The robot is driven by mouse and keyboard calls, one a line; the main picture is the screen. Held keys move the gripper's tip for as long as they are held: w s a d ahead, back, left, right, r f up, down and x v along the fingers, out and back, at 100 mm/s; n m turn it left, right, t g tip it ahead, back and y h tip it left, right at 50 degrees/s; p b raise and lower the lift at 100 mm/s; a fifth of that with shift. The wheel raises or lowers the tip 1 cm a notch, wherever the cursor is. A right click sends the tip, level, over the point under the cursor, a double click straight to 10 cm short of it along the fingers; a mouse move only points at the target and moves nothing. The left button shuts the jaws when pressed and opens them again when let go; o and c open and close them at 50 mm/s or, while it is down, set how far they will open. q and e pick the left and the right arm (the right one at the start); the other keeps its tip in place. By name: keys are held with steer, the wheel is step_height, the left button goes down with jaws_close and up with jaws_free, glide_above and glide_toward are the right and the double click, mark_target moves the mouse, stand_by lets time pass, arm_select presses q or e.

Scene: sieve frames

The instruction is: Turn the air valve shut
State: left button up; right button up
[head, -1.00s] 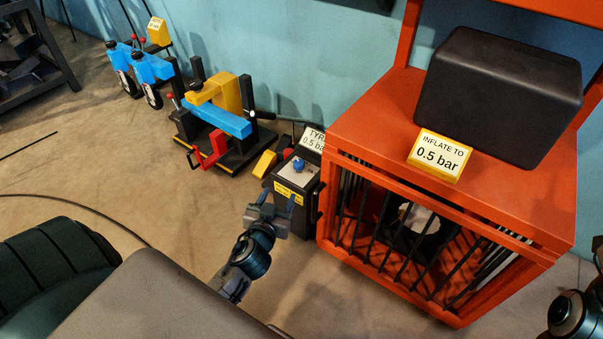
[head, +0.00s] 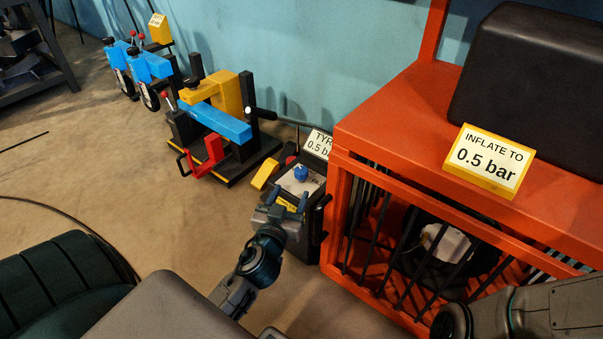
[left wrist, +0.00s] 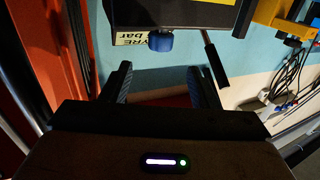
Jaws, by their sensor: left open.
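The air valve is a small blue knob (head: 301,173) on top of a dark control box (head: 308,242) with a yellow label, left of the orange cage. My left gripper (head: 285,198) is open and empty, just on the near side of the knob. In the left wrist view the blue knob (left wrist: 160,41) lies beyond the fingertips, in line with the gap between the two fingers (left wrist: 163,84). The fingers do not appear to touch it. My right arm shows at the lower right of the head view, but its gripper is not visible.
A tyre-changing machine (head: 215,120) stands to the left. A large tyre (head: 60,285) is at lower left.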

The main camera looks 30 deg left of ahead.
mark_target(299, 175)
arm_select(q)
steer(key=b+x, duration=0.1)
steer(key=x, duration=0.9)
steer(key=shift+b, duration=0.35)
steer(key=shift+c, duration=0.2)
steer(key=c, duration=0.9)
